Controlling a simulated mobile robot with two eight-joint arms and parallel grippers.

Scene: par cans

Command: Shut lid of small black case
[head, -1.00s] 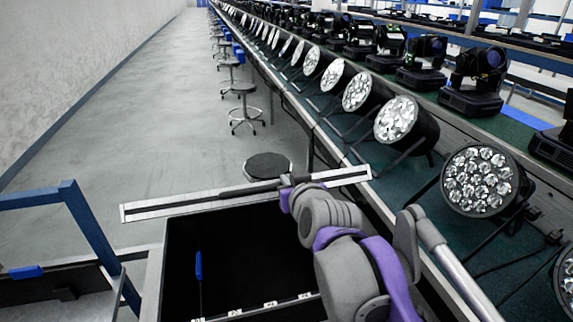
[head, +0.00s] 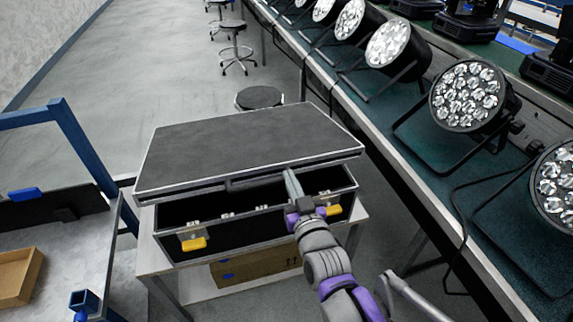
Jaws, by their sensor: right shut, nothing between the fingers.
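The small black case (head: 279,234) with silver edging and yellow latches stands on a light table. Its dark lid (head: 250,140) is tilted low over the box, with a gap along the front between lid and box. Much of the dark inside is hidden under the lid. My right gripper (head: 291,184) is shut and empty at the front edge of the lid, right of its middle. It seems to be at the lid's front rim; I cannot tell whether it touches. My left gripper is not in view.
A long bench (head: 385,127) with several par cans (head: 467,97) runs along the right. Stools (head: 259,97) stand behind the case. A blue-framed table (head: 75,260) with a cardboard tray (head: 18,275) is at the left. A cardboard box (head: 257,268) sits below the case.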

